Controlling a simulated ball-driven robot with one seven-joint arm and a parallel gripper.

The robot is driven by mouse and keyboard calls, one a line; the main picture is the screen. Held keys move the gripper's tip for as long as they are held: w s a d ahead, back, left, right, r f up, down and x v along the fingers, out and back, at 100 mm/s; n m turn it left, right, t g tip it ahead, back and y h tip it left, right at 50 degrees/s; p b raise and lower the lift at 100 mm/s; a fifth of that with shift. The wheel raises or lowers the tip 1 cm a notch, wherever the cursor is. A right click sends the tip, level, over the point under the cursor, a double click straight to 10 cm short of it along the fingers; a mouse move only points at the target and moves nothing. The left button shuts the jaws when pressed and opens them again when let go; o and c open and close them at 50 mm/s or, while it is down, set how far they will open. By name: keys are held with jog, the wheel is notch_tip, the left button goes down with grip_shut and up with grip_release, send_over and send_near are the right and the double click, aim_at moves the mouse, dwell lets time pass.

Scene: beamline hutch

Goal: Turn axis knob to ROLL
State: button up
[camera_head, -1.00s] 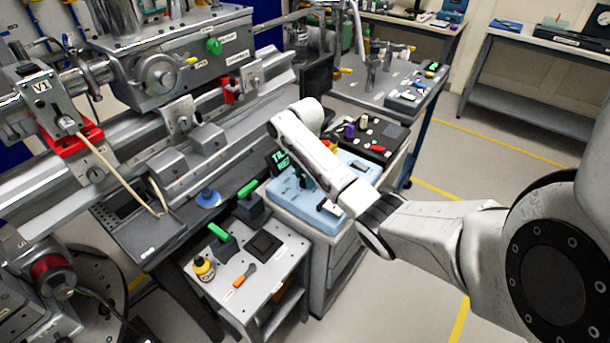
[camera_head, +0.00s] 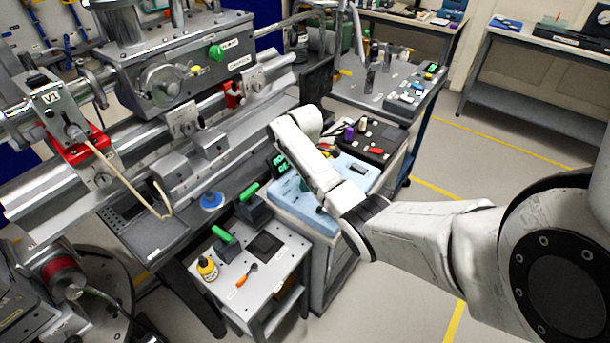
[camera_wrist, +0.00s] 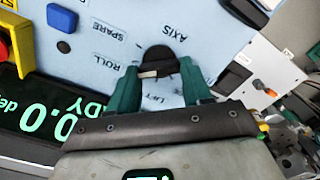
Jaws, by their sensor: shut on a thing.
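The axis knob (camera_wrist: 158,57) is black with a pale mark on its side and sits on a light blue panel (camera_wrist: 85,70). In the wrist view, the printed words AXIS, ROLL, SPARE and LIFT surround it, upside down. ROLL (camera_wrist: 105,58) is left of the knob. The pale mark is on the knob's lower left; I cannot tell exactly which label it points at. My gripper (camera_wrist: 160,78) has its teal fingers on both sides of the knob, shut on it. In the head view the light blue panel (camera_head: 360,172) shows, but my arm hides the knob.
A small bench (camera_head: 225,285) with a yellow bottle (camera_head: 207,268) stands left of the panel cabinet. Floor on the right is open.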

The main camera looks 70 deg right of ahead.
jog(key=shift+m, duration=0.7)
jog(key=o, duration=1.1)
jog(key=shift+c, duration=0.2)
notch_tip(320, 180, up, 11)
